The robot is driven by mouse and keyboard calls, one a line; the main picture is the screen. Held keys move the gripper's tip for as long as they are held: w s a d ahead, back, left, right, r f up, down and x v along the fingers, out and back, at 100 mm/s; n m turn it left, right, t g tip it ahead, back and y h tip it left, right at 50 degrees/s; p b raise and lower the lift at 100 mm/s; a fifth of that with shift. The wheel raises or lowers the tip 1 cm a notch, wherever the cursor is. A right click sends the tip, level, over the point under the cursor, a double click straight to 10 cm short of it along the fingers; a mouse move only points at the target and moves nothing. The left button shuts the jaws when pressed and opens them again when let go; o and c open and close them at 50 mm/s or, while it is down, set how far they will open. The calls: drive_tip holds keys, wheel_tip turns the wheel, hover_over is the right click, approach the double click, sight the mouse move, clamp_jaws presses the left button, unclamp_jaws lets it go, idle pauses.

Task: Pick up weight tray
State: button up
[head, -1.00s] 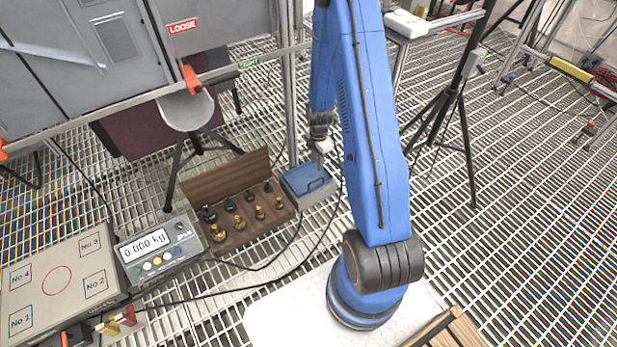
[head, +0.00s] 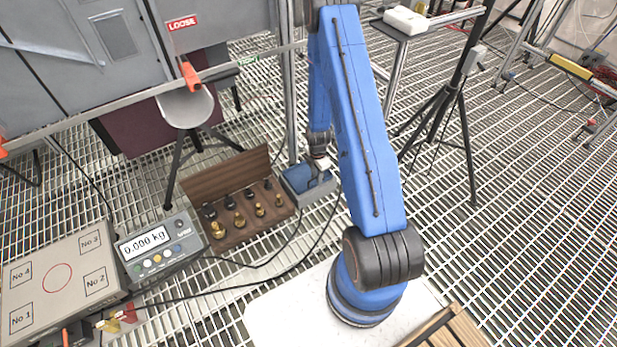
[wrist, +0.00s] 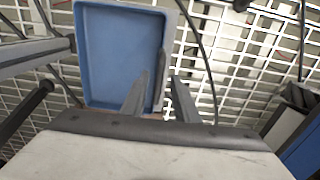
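The weight tray looks to be the blue tray with a pale grey rim (head: 296,181). It sits on the grating just right of the wooden weight box. In the wrist view the blue tray (wrist: 112,55) lies ahead, its inside empty. My gripper (wrist: 160,78) is at its right wall, one finger over the inside and the other outside. The fingers are apart with the wall between them, and no firm contact shows. In the head view my gripper (head: 322,168) is low at the tray and partly hides it; its fingers are hard to make out there.
A wooden box (head: 228,188) with several dark and brass weights stands left of the tray. A scale display (head: 158,247) reading 0.000 kg and a numbered platform (head: 58,280) are further left. A black tripod (head: 440,110) stands right of my arm. Cables cross the grating.

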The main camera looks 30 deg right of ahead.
drive_tip(key=shift+w+d+f, duration=0.1)
drive_tip(key=shift+d+f, duration=0.05)
drive_tip(key=shift+f, duration=2.4)
clamp_jaws()
